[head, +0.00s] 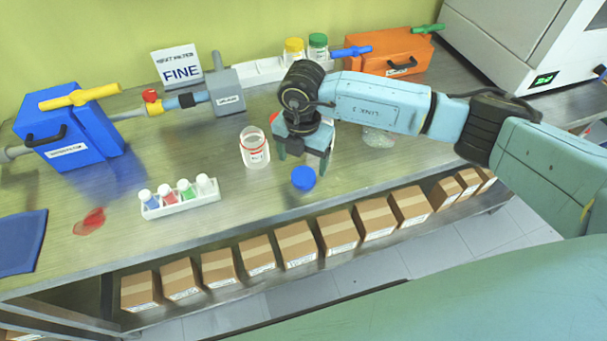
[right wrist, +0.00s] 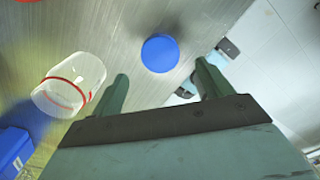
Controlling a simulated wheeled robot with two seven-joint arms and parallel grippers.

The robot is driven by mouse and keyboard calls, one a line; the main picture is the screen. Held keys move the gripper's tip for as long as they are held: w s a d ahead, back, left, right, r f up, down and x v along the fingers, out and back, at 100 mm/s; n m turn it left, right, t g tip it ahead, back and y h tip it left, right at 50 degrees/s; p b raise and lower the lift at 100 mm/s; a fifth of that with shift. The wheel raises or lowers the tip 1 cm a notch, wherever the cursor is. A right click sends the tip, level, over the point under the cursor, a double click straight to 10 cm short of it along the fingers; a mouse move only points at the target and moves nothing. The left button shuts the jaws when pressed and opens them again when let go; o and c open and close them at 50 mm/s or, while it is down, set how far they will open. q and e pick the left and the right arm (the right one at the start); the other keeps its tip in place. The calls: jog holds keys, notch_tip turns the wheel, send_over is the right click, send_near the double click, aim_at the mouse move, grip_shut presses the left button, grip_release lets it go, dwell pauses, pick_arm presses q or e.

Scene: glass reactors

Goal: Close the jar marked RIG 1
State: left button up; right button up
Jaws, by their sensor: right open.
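An open clear jar (head: 254,147) with a red ring and a small label stands upright on the bench; I cannot read its marking. It also shows at the left of the right wrist view (right wrist: 72,85). A blue round lid (head: 303,178) lies on the bench to the right of the jar, near the front edge. My right gripper (head: 304,160) is open and empty, pointing down above the bench just behind the lid in the head view. In the right wrist view the lid (right wrist: 160,53) appears between the two fingertips, apart from them. My left gripper is not in view.
A white rack (head: 180,205) of small vials stands left of the jar. A red spill (head: 90,222) lies at left. Something partly hidden stands behind my gripper.

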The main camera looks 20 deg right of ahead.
aim_at(304, 175)
jog(key=shift+d+f+p, duration=0.1)
jog(key=shift+f+p, duration=0.2)
jog(key=shift+f, duration=2.3)
jog(key=shift+c, duration=0.5)
jog(key=c, duration=1)
